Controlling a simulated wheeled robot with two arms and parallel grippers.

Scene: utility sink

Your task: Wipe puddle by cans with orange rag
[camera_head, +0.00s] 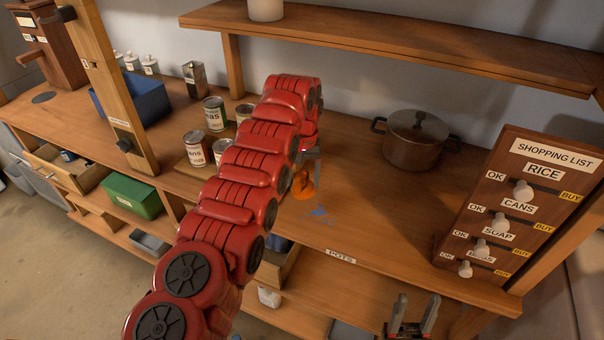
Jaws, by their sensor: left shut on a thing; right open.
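The orange rag (303,187) is bunched up in my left gripper (308,170), which is shut on it just over the counter. My red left arm reaches across the middle of the view and hides part of the counter. A small blue puddle (320,213) lies on the wood just below and right of the rag, apart from it in the picture. Several cans stand left of my arm, among them a green-labelled can (214,114) and a front can (195,149). My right gripper (414,312) is open and empty at the bottom, in front of the counter edge.
A brown lidded pot (414,140) stands at the back of the counter (370,215). A shopping list board (515,205) with sliders stands at right. A shelf (400,50) hangs above. A blue bin (150,100) and wooden post are at left.

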